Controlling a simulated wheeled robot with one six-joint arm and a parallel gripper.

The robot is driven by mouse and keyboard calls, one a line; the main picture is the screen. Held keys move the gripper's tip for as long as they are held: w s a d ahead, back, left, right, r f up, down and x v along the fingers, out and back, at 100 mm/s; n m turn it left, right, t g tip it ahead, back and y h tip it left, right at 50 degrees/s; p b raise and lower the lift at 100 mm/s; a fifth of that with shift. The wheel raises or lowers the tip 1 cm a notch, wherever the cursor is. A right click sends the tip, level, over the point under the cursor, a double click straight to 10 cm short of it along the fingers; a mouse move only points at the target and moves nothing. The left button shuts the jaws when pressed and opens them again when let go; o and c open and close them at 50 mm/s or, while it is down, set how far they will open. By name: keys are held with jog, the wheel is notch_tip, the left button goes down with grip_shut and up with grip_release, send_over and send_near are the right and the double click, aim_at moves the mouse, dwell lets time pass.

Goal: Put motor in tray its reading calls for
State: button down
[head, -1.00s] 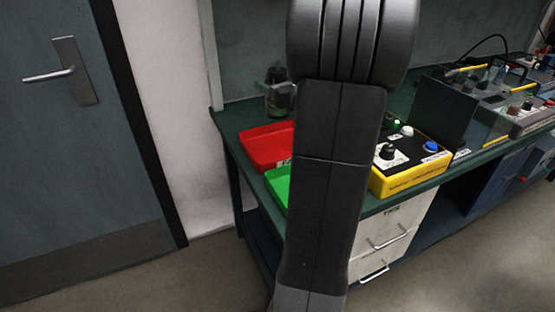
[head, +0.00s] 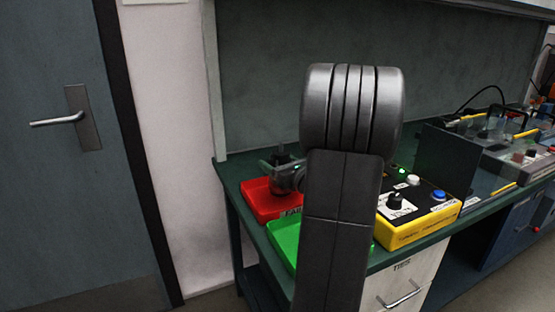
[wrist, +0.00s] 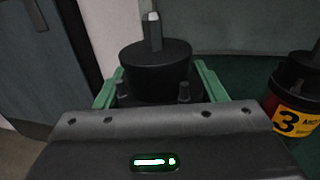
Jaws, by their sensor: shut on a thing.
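My gripper (head: 277,164) is shut on the motor (wrist: 156,68), a dark round body with a grey shaft pointing up. Its green fingers show on both sides of the motor in the wrist view. In the head view the held motor appears over the back of the red tray (head: 258,207); I cannot tell whether it touches the tray. The red tray's label is partly hidden by my arm. The green tray (head: 284,232) lies in front of the red one, partly behind my arm. The yellow tester box (head: 420,232) has a knob, a white button, a blue button and a green light.
A dark cylinder with an orange label marked 3 (wrist: 291,118) stands at the right in the wrist view. The green bench (head: 402,262) runs right to a dark panel (head: 447,157) and more equipment. A door (head: 60,180) is at the left. A drawer cabinet (head: 405,285) is below the bench.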

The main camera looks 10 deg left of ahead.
jog(key=shift+f, duration=1.15)
jog(key=shift+b, duration=0.3)
jog(key=shift+f, duration=0.2)
jog(key=shift+c, duration=1.5)
grip_release()
jog(key=shift+f, duration=0.1)
jog(key=shift+r, duration=0.25)
jog(key=v, duration=1.2)
jog(key=shift+p, duration=0.4)
